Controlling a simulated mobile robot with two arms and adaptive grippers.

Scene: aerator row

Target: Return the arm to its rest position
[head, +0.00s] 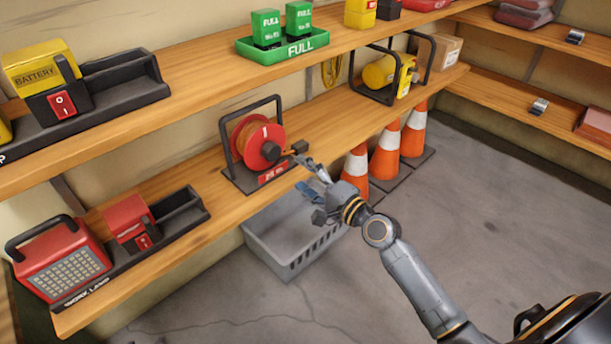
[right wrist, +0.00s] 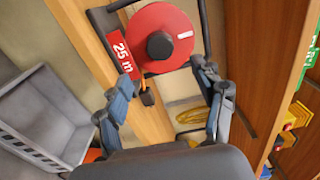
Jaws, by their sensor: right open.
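My right gripper (head: 309,177) is open, in front of the lower shelf in the head view. Its two fingers also show apart in the right wrist view (right wrist: 170,100), with nothing held between them. A red cable reel (head: 257,143) in a black frame stands on the lower shelf just beyond the gripper. In the right wrist view the reel (right wrist: 160,38) is ahead of the fingers, with a red "25 m" label and a black plug (right wrist: 148,97) on a short orange cable. The fingers look apart from the reel. My left gripper is out of view.
A grey crate (head: 290,266) stands on the floor below the gripper. Orange traffic cones (head: 385,160) stand to its right. The upper shelf (head: 205,80) runs above, holding a green tray (head: 283,46). A red work lamp (head: 60,262) is at lower left. The floor at right is clear.

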